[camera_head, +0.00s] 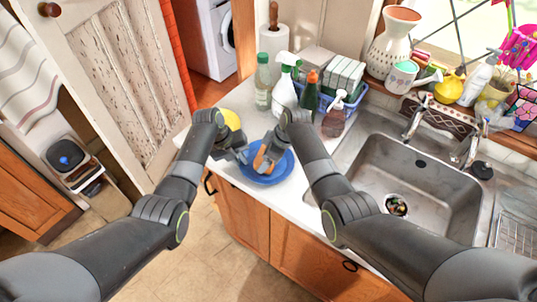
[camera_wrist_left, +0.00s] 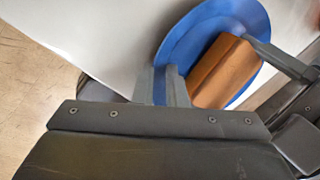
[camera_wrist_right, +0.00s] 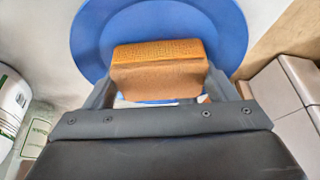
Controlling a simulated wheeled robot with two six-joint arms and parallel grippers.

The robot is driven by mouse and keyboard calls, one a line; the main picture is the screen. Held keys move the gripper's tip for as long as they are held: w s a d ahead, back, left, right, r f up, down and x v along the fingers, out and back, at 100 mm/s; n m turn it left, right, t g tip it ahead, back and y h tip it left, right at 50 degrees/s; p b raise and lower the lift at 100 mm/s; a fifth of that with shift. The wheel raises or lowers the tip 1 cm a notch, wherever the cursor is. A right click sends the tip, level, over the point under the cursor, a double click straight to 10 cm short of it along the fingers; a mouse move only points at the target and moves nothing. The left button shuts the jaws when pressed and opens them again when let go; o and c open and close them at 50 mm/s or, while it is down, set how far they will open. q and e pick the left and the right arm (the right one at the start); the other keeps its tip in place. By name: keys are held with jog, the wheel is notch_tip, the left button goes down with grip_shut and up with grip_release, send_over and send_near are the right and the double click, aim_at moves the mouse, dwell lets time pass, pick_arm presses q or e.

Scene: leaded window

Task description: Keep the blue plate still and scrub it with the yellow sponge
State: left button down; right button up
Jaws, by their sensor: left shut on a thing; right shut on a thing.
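The blue plate (camera_head: 279,172) lies on the white counter near its front edge. The yellow sponge (camera_head: 262,163) looks orange-brown here and is over the plate. My right gripper (camera_head: 268,155) is shut on the sponge; the right wrist view shows a finger at each side of the sponge (camera_wrist_right: 158,68). My left gripper (camera_head: 243,157) is at the plate's left side, shut on the plate's rim. In the left wrist view the plate (camera_wrist_left: 188,45) shows between and beyond its fingers. The exact finger contact on the rim and the sponge's underside are hidden.
Behind the plate are a green bottle (camera_head: 262,83), a white spray bottle (camera_head: 285,90) and a blue basket (camera_head: 345,105). The metal sink (camera_head: 420,185) is to the right. The counter's front edge is close.

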jog(key=shift+f, duration=0.3)
jog(key=shift+d, duration=0.1)
